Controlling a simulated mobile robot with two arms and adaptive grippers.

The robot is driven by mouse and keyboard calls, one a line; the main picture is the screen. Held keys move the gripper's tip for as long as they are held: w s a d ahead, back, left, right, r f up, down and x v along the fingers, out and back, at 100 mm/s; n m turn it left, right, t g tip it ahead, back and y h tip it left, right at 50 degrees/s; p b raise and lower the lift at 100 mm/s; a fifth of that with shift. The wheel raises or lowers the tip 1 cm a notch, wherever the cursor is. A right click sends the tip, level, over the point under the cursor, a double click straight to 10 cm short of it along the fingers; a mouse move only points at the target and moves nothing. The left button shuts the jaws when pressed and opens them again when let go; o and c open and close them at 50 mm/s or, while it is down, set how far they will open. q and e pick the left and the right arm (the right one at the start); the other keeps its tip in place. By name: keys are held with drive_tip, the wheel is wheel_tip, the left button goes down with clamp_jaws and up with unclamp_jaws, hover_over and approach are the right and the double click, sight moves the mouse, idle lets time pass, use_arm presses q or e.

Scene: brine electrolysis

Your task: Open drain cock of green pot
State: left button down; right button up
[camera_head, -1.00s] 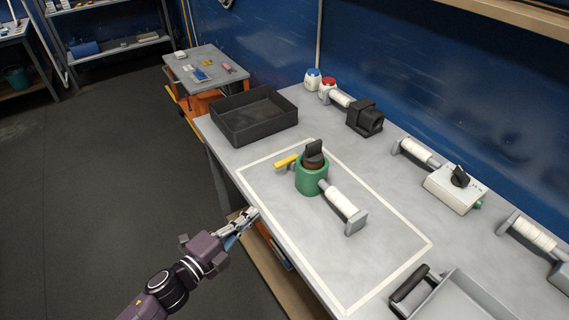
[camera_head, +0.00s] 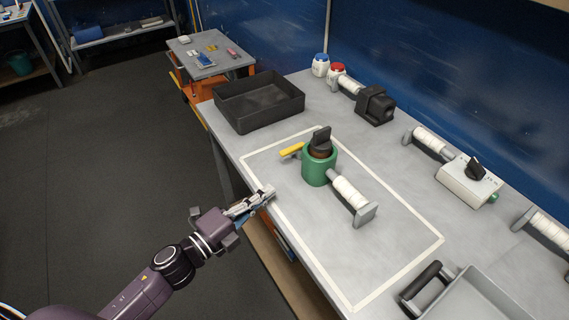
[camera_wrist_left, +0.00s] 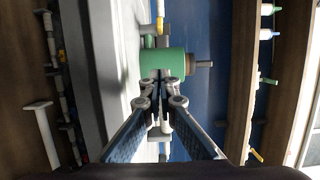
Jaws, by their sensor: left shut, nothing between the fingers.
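The green pot (camera_head: 318,170) stands on the table inside a pale taped outline, with a dark knob (camera_head: 320,138) on its brown top. A yellow lever (camera_head: 291,150), likely the drain cock handle, sticks out at its left side. A white cylinder on a grey bracket (camera_head: 350,194) joins its right side. My left gripper (camera_head: 268,193) is shut and empty at the table's front edge, apart from the pot. In the left wrist view the green pot (camera_wrist_left: 163,62) lies straight ahead of the closed fingertips, and the yellow lever (camera_wrist_left: 160,20) shows above it. My right gripper is out of view.
A black tray (camera_head: 258,103) stands behind and left of the pot. A black device (camera_head: 374,105), a white box with a knob (camera_head: 468,183) and a grey tray (camera_head: 470,298) stand along the back and right. The outlined area in front of the pot is bare.

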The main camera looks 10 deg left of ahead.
sight(293, 149)
use_arm(q)
drive_tip(key=p+x, duration=0.1)
drive_tip(key=x, duration=0.8)
drive_tip(key=shift+w+d+r+p, duration=0.1)
drive_tip(key=shift+w+r+p, duration=0.05)
drive_tip(key=shift+p, duration=0.2)
drive_tip(key=w, duration=0.1)
drive_tip(key=w+a, duration=0.1)
drive_tip(key=shift+w+a, duration=0.3)
drive_tip(key=shift+a, duration=0.05)
drive_tip(key=shift+w+a, duration=0.4)
drive_tip(key=shift+a, duration=0.1)
drive_tip(key=shift+f, duration=0.2)
